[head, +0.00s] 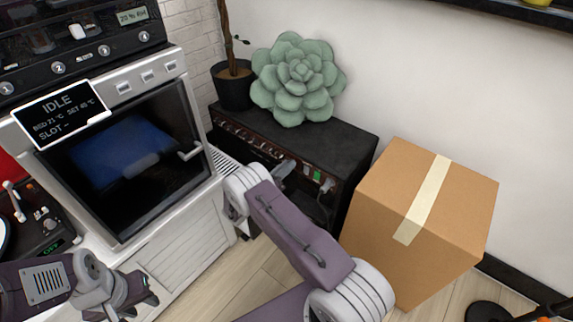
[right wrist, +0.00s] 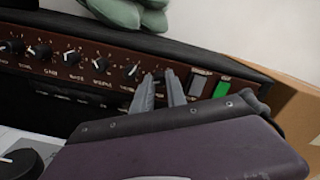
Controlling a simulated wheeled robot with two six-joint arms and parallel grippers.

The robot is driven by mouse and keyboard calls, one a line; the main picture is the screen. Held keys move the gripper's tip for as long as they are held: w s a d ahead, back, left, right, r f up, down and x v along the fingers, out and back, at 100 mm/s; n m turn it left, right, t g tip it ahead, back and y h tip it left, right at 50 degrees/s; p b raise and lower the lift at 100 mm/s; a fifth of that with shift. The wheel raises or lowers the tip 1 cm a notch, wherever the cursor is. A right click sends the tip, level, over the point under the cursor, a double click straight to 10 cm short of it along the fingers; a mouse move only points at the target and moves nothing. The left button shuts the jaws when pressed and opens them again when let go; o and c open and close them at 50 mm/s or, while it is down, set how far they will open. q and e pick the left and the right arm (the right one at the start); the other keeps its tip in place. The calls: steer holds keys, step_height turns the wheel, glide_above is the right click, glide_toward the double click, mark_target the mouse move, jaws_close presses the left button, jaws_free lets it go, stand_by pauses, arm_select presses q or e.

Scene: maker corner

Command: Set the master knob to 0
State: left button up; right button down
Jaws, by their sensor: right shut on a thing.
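A black amplifier (head: 330,137) stands against the wall in the head view. Its brown front panel (right wrist: 115,68) carries a row of black knobs with white marks in the right wrist view. My right gripper (right wrist: 163,85) reaches the right end of this row, its two fingers shut around the last knob, which I take as the master knob. The fingers mostly hide this knob, so its pointer and label cannot be read. In the head view, my right gripper (head: 284,170) is at the amplifier's front. My left gripper (head: 140,297) is low at the left, away from the amplifier; its jaw opening is unclear.
A green lit switch (right wrist: 221,89) is just right of the gripped knob. A cardboard box (head: 425,215) stands right of the amplifier. A green succulent-shaped cushion (head: 297,80) and a plant pot (head: 233,88) sit on top. A white machine (head: 165,215) stands at left.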

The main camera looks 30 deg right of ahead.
steer(key=shift+n+p, duration=0.55)
steer(key=shift+n, duration=2.65)
steer(key=c, duration=1.3)
jaws_free()
steer(key=shift+c, duration=0.2)
steer(key=shift+a, duration=0.1)
